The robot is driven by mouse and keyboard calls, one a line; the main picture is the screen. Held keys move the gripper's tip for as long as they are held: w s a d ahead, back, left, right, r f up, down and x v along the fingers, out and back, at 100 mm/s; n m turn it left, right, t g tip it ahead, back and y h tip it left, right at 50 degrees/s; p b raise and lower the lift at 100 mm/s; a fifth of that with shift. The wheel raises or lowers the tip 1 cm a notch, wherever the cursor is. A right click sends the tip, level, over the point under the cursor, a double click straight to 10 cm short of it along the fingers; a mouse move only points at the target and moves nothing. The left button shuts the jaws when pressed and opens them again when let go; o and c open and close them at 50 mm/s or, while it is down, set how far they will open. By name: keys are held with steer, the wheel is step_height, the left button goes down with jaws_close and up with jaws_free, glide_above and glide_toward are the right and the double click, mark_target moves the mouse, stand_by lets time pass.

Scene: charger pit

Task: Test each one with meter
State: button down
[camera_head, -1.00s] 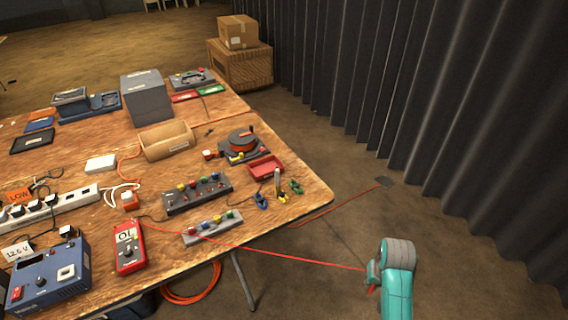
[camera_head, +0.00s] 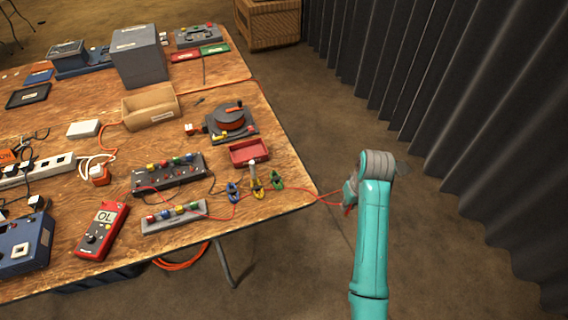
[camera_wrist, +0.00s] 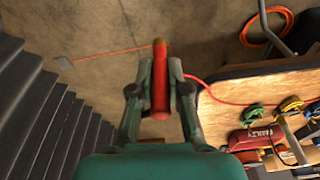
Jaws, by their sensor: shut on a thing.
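My gripper (camera_wrist: 160,85) is shut on a red probe (camera_wrist: 160,92) with a brassy tip, held out beyond the table's right edge. In the head view my gripper (camera_head: 349,192) is partly hidden by its own arm. A red lead (camera_head: 322,197) runs from it across the table edge. The red meter (camera_head: 102,230) lies on the table with "OL" on its display. A grey strip (camera_head: 173,218) and a dark box (camera_head: 168,174) both carry coloured posts. Blue (camera_head: 232,193), yellow (camera_head: 257,190) and green (camera_head: 277,180) clips sit near the table's right corner.
A red tray (camera_head: 248,152), a cable reel (camera_head: 231,120) and a wooden bin (camera_head: 150,106) stand behind the clips. A white power strip (camera_head: 36,170) and blue powered box (camera_head: 20,243) are at left. A dark curtain (camera_head: 460,100) hangs at right, with bare floor between.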

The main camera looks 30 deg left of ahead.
steer(key=a+r+n, duration=0.1)
steer(key=a, duration=0.3)
steer(key=s+a+r+n, duration=0.1)
steer(key=a+r, duration=0.1)
steer(key=a, duration=0.3)
steer(key=s+a+r+n, duration=0.1)
steer(key=a+r+n, duration=0.1)
steer(key=a, duration=0.2)
steer(key=shift+a, duration=0.15)
steer(key=s+a+r+n+g, duration=0.1)
steer(key=s+a+r+n, duration=0.15)
steer(key=a, duration=0.45)
steer(key=s+a+r+n, duration=0.2)
steer(key=s+a+r, duration=0.15)
steer(key=a, duration=0.25)
steer(key=shift+y, duration=0.5)
steer(key=shift+d+x, duration=0.15)
steer(key=shift+x, duration=1.4)
steer(key=shift+d+x, duration=0.2)
steer(key=shift+x, duration=1.35)
steer(key=shift+s+d+f, duration=0.1)
steer(key=shift+f, duration=0.85)
steer(key=c, duration=0.7)
jaws_free()
steer(key=shift+r, duration=0.1)
